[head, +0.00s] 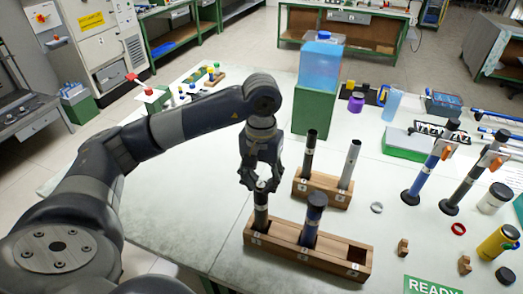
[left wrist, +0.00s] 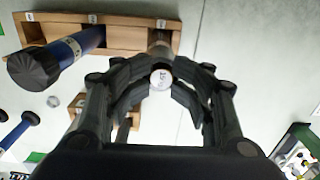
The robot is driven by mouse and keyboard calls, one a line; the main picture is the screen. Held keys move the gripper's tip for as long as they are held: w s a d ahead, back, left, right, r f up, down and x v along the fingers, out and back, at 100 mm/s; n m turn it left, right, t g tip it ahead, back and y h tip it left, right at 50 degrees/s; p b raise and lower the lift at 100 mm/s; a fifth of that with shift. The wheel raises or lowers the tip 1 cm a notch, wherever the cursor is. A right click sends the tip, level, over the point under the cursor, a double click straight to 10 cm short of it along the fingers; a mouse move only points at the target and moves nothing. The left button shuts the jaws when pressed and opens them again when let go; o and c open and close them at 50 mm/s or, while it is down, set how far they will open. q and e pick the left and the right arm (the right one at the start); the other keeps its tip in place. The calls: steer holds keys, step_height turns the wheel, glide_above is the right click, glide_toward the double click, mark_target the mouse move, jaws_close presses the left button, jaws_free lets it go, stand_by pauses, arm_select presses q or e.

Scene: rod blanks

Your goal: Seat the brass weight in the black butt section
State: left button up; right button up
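My left gripper (head: 261,187) is just above the top of a black section (head: 261,212), which stands upright in the left hole of the front wooden rack (head: 300,256). In the left wrist view its fingers (left wrist: 162,76) close around a small round piece with a pale, marked end face (left wrist: 161,79), apparently the weight; its brass colour does not show clearly. Beyond it part of the black section (left wrist: 159,47) shows. The fingers hide the contact, so I cannot tell whether the weight has entered the section. My right gripper is not in view.
A dark blue section (head: 313,219) stands in the front rack's middle hole; the right hole is empty. A second rack (head: 322,191) behind holds a black and a grey tube. A green block with a blue container (head: 321,64) stands farther back. Rods on stands (head: 428,170) are right.

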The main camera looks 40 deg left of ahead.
mark_target(262, 183)
arm_select(q)
steer(key=shift+w+r+b, duration=0.15)
steer(key=shift+r+b, duration=0.25)
steer(key=shift+r, duration=0.2)
step_height(262, 183, up, 4)
steer(key=shift+f+b, duration=0.25)
steer(key=shift+b, duration=0.4)
step_height(262, 183, up, 8)
steer(key=shift+p, duration=0.4)
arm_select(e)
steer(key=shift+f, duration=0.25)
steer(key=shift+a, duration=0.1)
